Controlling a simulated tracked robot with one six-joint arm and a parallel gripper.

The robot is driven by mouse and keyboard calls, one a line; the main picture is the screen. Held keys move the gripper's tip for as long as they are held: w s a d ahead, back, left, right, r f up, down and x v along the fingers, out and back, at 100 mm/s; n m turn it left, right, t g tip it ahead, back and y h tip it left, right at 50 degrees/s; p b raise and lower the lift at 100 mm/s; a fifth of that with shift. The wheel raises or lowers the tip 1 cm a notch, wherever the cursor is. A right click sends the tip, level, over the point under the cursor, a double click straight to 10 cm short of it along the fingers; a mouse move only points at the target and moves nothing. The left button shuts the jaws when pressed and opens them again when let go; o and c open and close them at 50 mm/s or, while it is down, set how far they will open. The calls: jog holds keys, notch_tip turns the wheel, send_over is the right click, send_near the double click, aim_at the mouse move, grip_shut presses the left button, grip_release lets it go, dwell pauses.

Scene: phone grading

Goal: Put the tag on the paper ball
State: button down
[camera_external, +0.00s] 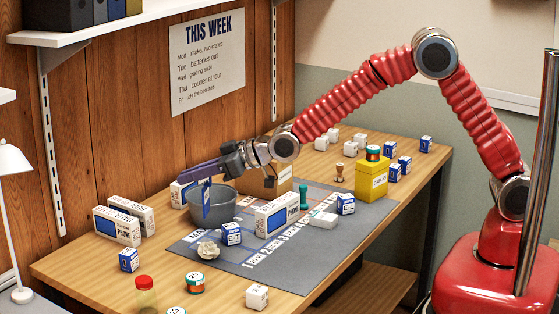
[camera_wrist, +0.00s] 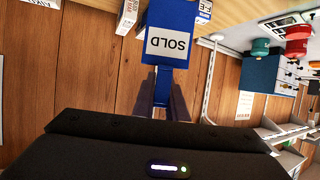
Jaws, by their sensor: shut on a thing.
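The crumpled paper ball (camera_external: 208,250) lies on the front left part of the grey mat (camera_external: 232,266). A blue tag (camera_external: 206,195) hangs upright from my gripper (camera_external: 192,172) at the grey bowl, left of and behind the ball. In the wrist view the tag (camera_wrist: 183,18) shows a white label reading SOLD, upside down, and my gripper (camera_wrist: 163,92) is shut on it. The paper ball does not show in the wrist view. The tag's depth relative to the bowl's rim is hard to tell.
The grey bowl (camera_external: 222,208) stands beneath my gripper. A blue-and-white cube (camera_external: 231,234) is just right of the ball, and a white phone box (camera_external: 277,215) stands further right. Phone boxes (camera_external: 117,226) stand at the left. Several jars and small boxes line the front edge.

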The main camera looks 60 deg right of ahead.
jog(key=shift+f, duration=2.05)
jog(key=shift+f, duration=1.9)
jog(key=c, duration=1.8)
grip_release()
jog(key=shift+o, duration=0.2)
jog(key=v, duration=1.2)
